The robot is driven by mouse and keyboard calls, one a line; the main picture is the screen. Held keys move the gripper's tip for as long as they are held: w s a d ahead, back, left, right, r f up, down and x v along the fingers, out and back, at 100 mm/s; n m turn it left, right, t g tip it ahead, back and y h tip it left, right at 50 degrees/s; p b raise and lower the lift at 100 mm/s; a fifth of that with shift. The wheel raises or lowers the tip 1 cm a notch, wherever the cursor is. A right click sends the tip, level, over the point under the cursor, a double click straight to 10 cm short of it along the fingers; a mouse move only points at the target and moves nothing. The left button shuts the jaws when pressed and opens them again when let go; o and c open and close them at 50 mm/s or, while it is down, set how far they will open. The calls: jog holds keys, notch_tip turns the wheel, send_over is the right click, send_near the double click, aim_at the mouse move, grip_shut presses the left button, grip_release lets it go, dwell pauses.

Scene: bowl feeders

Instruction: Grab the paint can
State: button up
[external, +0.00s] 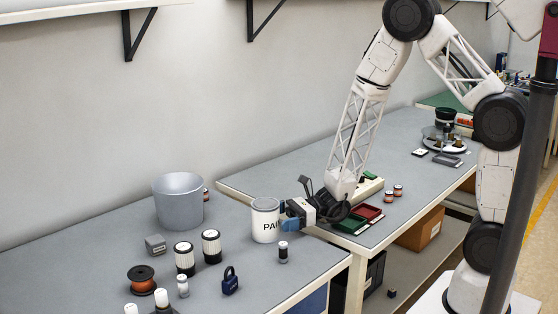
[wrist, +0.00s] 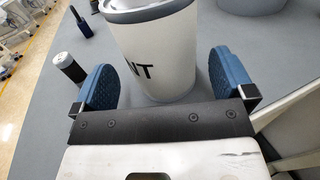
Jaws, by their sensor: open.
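The paint can (external: 265,222) is white with dark lettering and stands upright near the right end of the front grey table. My gripper (external: 287,217) is low at the table, at the can's right side. In the wrist view the can (wrist: 160,60) fills the space ahead, between the two blue fingers of my gripper (wrist: 165,80). The fingers are spread wide, one on each side, with a gap visible at the left; whether the right one touches is hard to tell.
A small dark-and-white cylinder (external: 283,252) stands just in front of the can; it is left of my fingers in the wrist view (wrist: 68,66). A grey bucket (external: 179,205), two ribbed cylinders, a spool (external: 141,280) and a blue padlock (external: 230,282) stand to the left.

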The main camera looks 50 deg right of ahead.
aim_at(253, 224)
jog(key=shift+x, duration=2.3)
jog(key=shift+c, duration=0.5)
jog(key=c, duration=1)
